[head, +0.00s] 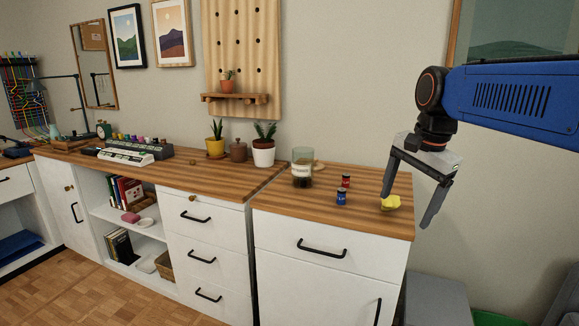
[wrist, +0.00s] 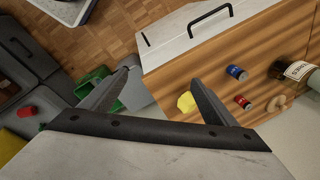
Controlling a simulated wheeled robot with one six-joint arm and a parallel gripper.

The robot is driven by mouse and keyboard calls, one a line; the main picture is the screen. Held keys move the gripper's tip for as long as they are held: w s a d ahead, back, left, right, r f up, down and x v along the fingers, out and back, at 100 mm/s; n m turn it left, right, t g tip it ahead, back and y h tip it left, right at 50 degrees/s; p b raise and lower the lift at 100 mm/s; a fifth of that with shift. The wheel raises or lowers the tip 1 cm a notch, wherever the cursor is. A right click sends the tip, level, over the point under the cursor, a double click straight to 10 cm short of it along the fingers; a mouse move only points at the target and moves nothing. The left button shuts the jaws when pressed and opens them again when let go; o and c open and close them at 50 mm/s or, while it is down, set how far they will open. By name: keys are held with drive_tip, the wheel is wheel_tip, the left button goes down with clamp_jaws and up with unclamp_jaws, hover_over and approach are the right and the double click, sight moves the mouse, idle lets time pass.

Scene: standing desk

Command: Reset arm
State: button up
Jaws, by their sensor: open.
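My gripper (head: 408,193) is open and empty at the right end of the wooden desktop in the head view. Its two dark fingers spread apart and point downward. In the wrist view my gripper (wrist: 160,85) also shows open, with nothing between its fingers.
A blue can (head: 341,197), a red can (head: 346,181) and a glass jar (head: 302,170) stand on the right desktop (head: 290,200). Potted plants (head: 263,150) stand further left. A grey box (head: 437,300) and a green bin (wrist: 106,95) are on the floor beside the cabinet.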

drive_tip(key=s+d+f+n+t, duration=0.2)
drive_tip(key=s+f+n, duration=0.9)
drive_tip(key=s+f, duration=0.7)
drive_tip(key=shift+s+d+n+h, duration=0.3)
drive_tip(key=shift+s+h, duration=0.1)
drive_tip(key=shift+s, duration=0.8)
